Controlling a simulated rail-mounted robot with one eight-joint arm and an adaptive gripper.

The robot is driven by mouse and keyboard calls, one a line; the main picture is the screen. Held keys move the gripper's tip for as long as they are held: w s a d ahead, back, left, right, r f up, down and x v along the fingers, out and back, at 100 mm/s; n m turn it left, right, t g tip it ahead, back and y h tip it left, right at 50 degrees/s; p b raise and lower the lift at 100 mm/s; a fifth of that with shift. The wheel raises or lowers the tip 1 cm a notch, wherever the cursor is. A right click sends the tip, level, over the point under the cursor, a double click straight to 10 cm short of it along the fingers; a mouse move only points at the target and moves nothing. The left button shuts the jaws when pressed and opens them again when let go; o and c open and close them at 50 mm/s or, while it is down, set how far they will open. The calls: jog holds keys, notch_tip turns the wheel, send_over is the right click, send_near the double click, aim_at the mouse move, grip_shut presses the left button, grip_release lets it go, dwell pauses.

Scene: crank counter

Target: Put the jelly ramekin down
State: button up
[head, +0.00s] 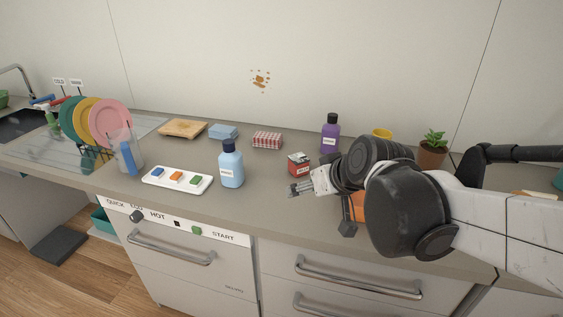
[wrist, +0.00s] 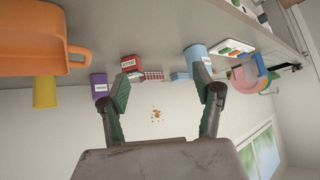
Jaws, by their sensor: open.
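My gripper (head: 300,188) is over the counter front, just below the small red labelled box in the head view, and reaches in from the right. In the wrist view my gripper (wrist: 163,85) has its two fingers spread wide, with nothing between them. The counter (head: 265,205) is partly hidden behind my arm, so a ramekin there would not show.
A red box (head: 299,163), blue bottle (head: 231,167) and purple bottle (head: 330,134) stand near my gripper. An orange container (wrist: 40,40) is partly hidden by my arm in the head view. A white tray (head: 155,182) with several coloured blocks lies left.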

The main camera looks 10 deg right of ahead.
jog(key=s+d+m+g+h, duration=0.1)
jog(key=s+h, duration=0.1)
jog(key=s, duration=1)
jog(key=shift+s+f+g, duration=0.3)
jog(key=shift+s+f, duration=0.05)
jog(key=shift+f, duration=0.05)
jog(key=shift+o, duration=0.5)
jog(key=shift+s+d+m, duration=0.1)
jog(key=shift+s+m, duration=0.2)
jog(key=shift+s, duration=0.2)
